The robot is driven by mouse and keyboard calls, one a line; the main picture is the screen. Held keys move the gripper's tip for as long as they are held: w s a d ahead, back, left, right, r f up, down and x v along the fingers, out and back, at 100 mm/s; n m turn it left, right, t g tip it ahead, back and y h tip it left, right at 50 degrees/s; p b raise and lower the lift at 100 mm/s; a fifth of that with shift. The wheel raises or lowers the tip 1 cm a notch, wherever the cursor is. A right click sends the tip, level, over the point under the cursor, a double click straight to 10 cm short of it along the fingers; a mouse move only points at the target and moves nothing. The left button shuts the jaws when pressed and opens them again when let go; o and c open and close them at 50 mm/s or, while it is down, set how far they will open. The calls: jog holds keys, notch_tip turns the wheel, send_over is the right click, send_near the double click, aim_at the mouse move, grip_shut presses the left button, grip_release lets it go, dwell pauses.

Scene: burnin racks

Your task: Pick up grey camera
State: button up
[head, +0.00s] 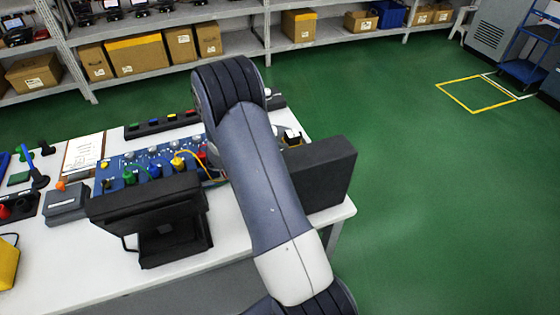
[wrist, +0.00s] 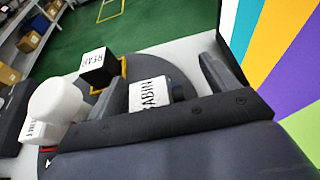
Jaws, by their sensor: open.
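My gripper (wrist: 163,75) is open in the wrist view, with one finger on each side of a small block with a white label reading CABIN (wrist: 150,93). This block looks like the grey camera, but most of its body is hidden by the label and my gripper. I cannot tell whether the fingers touch it. A black cube labelled REAR (wrist: 98,66) stands just beyond the left finger. A white rounded camera (wrist: 55,103) is further left. In the head view my arm hides my gripper and most of this spot.
A screen with colour bars (wrist: 275,65) stands close right of my gripper; its dark back (head: 318,178) shows in the head view. Another dark monitor (head: 150,207) and a blue panel with knobs and cables (head: 135,172) are on the white table (head: 250,262). Green floor is clear to the right.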

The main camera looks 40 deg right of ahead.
jog(key=c, duration=1.1)
